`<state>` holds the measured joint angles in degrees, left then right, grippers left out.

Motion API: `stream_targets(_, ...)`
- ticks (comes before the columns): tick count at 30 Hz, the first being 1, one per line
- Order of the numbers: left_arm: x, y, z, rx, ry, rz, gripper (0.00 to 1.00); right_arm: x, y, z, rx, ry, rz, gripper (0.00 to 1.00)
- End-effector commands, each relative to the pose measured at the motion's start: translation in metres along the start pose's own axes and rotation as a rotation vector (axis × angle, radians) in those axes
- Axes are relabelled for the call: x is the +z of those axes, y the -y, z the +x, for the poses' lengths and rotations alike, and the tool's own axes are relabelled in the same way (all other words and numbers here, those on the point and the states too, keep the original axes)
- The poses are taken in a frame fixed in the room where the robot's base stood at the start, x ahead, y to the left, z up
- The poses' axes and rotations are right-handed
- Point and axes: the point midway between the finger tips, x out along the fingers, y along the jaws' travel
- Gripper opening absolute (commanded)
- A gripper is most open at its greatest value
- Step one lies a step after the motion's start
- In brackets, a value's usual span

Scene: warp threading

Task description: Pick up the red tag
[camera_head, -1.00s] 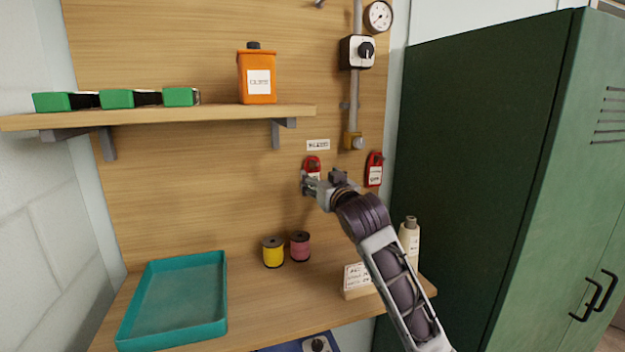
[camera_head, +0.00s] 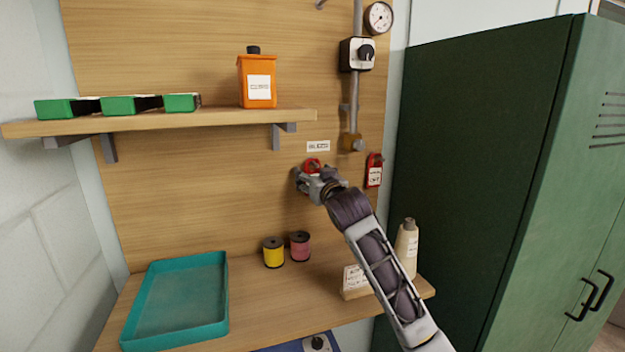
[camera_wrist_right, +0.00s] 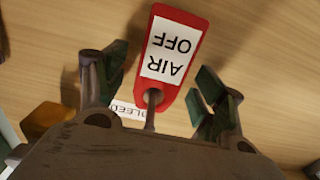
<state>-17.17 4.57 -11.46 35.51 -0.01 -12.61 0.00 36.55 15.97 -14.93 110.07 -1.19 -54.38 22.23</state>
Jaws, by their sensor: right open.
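A red tag (camera_wrist_right: 173,52) with a white "AIR OFF" label hangs on the wooden back panel. In the right wrist view it lies between the two open fingers of my right gripper (camera_wrist_right: 157,92), with a gap on each side. In the head view only the upper part of this tag (camera_head: 312,163) shows, behind my right gripper (camera_head: 318,178). A second red tag (camera_head: 374,170) with a white label hangs to the right, clear of the gripper. My left gripper is out of view.
A wooden shelf (camera_head: 210,116) above holds an orange bottle (camera_head: 257,82) and green bins (camera_head: 118,105). Below are a teal tray (camera_head: 178,300), yellow and pink spools, and a cream bottle (camera_head: 406,250) near my arm. A green cabinet (camera_head: 480,150) stands right.

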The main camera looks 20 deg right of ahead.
Motion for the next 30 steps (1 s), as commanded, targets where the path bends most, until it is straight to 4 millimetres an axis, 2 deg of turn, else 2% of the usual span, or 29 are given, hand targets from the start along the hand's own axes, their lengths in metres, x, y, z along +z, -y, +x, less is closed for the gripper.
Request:
stream_targets(12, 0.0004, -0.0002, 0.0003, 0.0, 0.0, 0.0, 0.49, 0.0001, 0.0002, -0.0001, 0.0, -0.001, 0.0, 0.7)
stream_targets(22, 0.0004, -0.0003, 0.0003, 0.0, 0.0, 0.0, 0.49, 0.0001, 0.0001, -0.0002, 0.0, -0.001, 0.0, 0.28)
stream_targets(30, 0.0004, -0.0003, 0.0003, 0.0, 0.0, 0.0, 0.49, -0.0001, 0.0001, -0.0002, 0.0, -0.001, 0.0, 0.27)
